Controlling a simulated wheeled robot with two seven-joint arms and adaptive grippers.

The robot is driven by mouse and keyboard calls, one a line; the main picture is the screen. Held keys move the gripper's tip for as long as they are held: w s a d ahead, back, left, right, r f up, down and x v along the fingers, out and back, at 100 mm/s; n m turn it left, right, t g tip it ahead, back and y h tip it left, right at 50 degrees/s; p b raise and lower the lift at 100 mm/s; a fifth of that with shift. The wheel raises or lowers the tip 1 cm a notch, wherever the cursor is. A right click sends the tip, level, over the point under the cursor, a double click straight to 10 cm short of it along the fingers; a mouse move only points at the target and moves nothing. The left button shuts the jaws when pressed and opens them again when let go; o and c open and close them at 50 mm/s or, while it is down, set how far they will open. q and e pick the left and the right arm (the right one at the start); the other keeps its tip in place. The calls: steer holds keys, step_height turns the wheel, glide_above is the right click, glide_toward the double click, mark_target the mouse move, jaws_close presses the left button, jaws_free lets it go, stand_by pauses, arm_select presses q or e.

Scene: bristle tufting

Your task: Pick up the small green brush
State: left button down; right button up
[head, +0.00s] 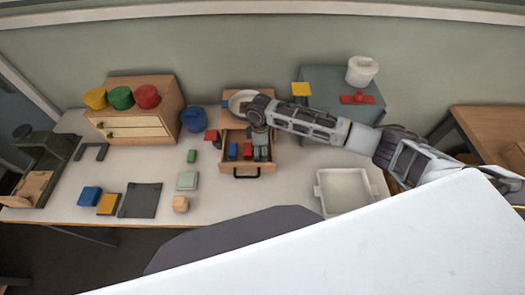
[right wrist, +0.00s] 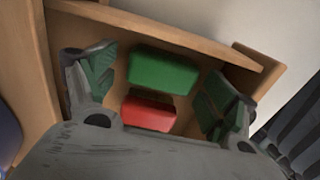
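A green block-like piece (right wrist: 164,71), which looks like the small green brush, lies in the open wooden drawer (head: 240,171). A red block (right wrist: 149,112) lies close beside it. My right gripper (head: 261,151) points down into the drawer. In the right wrist view its two fingers (right wrist: 158,88) are apart, one to each side of the green piece, with no contact visible. In the head view the gripper hides the green piece. My left gripper is in neither view.
Another small green block (head: 191,156) lies on the table to the left. A white tray (head: 319,190) is at the right.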

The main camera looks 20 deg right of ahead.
mark_target(260, 148)
steer(key=c, duration=1)
steer(key=shift+o, duration=0.2)
steer(key=shift+r, duration=0.1)
steer(key=shift+r+b, duration=0.5)
steer(key=shift+r, duration=4.45)
